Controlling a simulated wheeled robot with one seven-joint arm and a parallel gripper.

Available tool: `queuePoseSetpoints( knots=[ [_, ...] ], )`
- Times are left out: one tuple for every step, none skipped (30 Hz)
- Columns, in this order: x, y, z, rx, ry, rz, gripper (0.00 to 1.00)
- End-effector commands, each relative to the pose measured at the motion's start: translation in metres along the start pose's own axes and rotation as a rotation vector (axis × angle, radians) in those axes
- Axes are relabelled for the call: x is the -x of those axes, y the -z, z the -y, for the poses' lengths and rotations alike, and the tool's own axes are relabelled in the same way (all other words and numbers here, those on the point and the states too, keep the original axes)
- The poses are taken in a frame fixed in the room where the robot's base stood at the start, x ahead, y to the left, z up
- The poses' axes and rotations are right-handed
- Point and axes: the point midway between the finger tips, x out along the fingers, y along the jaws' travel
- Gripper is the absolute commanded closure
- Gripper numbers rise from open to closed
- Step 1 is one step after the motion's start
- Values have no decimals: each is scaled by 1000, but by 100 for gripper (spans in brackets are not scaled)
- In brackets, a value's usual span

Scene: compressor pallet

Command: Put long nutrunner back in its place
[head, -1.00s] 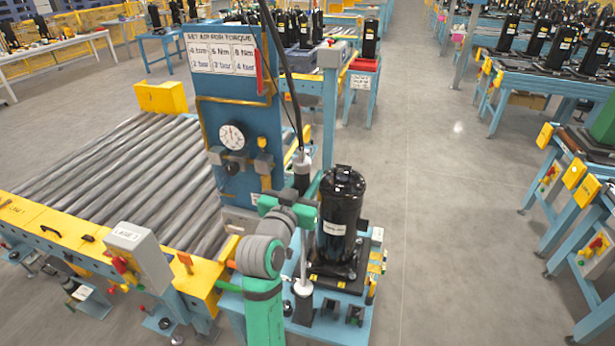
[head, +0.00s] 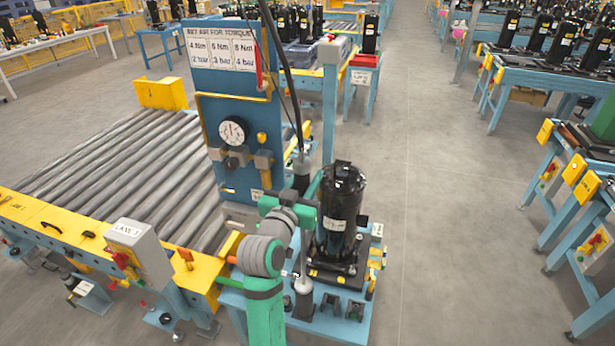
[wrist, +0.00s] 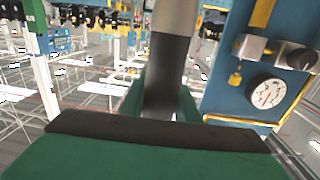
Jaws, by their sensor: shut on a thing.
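The long nutrunner (head: 301,172) stands upright in the head view, with a black hose at its top and a dark grip. A silver shaft (head: 304,284) shows lower down, in line with it, above a dark piece on the blue table (head: 342,328); I cannot tell whether it is seated there. My gripper (head: 312,197) is shut on the nutrunner, left of the black compressor (head: 341,205). In the wrist view the nutrunner (wrist: 170,65) is a grey and dark cylinder between the green fingers of my gripper (wrist: 160,103). My arm hides part of the tool.
A blue panel (head: 204,108) with a pressure gauge (head: 233,130) stands close behind the tool. Small black holders (head: 355,309) sit at the table's front. A roller conveyor (head: 110,160) lies left, with a grey lane box (head: 138,248).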

Motion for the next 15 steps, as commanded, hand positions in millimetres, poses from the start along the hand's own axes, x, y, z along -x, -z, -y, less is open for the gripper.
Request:
queuePoseSetpoints(
  knots=[
    [0, 2, 0, -2, 1, -6, 100],
    [0, 2, 0, -1, 0, -6, 100],
    [0, 1, 0, -1, 1, -6, 100],
    [0, 0, 0, -1, 0, -6, 100],
    [0, 0, 0, -1, 1, -6, 100],
    [0, -1, 0, -1, 0, -5, 100],
    [0, -1, 0, -1, 0, -5, 100],
    [0, -1, 0, -1, 1, -5, 100],
    [0, -2, 0, -1, 0, -5, 100],
    [0, -2, 0, -1, 0, -5, 100],
    [0, -2, 0, -1, 0, -5, 64],
    [0, -2, 0, -1, 0, -5, 55],
    [0, -2, 0, -1, 0, -5, 50],
    [0, -3, 0, -1, 0, -4, 50],
    [0, -3, 0, -1, 0, -3, 50]
  ],
)
